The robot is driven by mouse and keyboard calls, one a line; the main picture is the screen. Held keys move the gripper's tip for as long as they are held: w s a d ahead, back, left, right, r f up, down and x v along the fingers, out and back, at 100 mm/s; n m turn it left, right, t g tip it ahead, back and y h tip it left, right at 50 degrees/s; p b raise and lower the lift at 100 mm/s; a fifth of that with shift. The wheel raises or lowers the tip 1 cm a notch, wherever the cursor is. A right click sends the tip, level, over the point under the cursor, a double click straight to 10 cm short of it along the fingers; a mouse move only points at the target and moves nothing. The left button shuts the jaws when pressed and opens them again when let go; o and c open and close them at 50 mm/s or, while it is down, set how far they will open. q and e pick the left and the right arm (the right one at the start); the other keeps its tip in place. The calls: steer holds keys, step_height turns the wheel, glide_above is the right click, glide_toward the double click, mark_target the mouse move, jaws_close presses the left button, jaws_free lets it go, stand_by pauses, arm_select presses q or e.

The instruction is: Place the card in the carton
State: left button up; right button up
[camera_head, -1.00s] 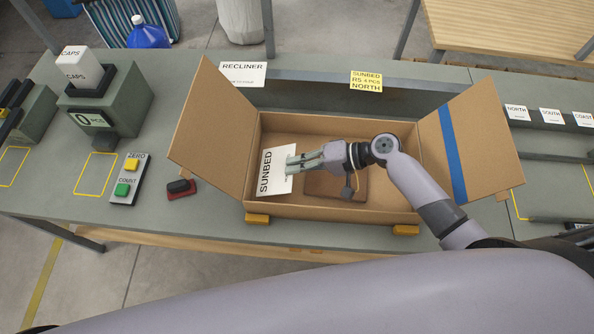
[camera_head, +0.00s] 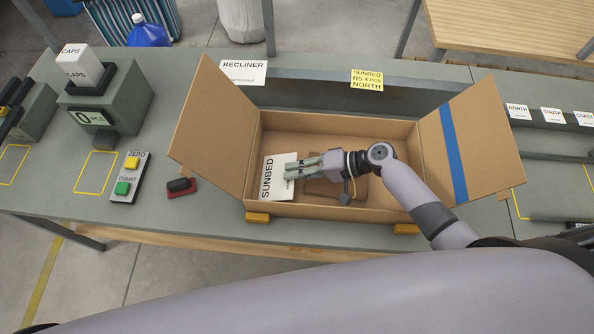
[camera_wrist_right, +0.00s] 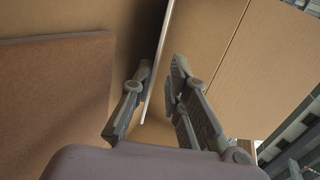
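The white card (camera_head: 269,178) printed SUNBED is inside the open cardboard carton (camera_head: 330,210), near its left wall. My right gripper (camera_head: 289,171) reaches into the carton from the right, and its fingertips are at the card. In the right wrist view the card (camera_wrist_right: 163,45) shows edge-on between the two fingers (camera_wrist_right: 157,85). It is close to the left finger, with a gap to the right finger, so the gripper looks slightly open around it. Whether the card's lower edge touches the carton floor is hidden. My left gripper is not in view.
A brown flat piece (camera_head: 322,188) lies in the carton under my gripper. The carton's side flaps (camera_head: 215,120) stand spread. A button panel (camera_head: 129,178) and a red-and-black object (camera_head: 181,187) are left of it. A RECLINER sign (camera_head: 243,72) stands behind.

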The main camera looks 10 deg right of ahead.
steer(key=shift+o, duration=0.7)
steer(key=shift+r, duration=0.15)
steer(key=shift+d+r+p, duration=0.2)
steer(key=shift+d+p, duration=0.1)
arm_select(q)
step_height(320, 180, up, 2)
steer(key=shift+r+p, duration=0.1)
steer(key=shift+p, duration=0.6)
arm_select(e)
steer(key=v, duration=0.6)
steer(key=shift+s+d+r, duration=0.15)
steer(key=shift+s+d, duration=0.05)
steer(key=shift+d, duration=0.15)
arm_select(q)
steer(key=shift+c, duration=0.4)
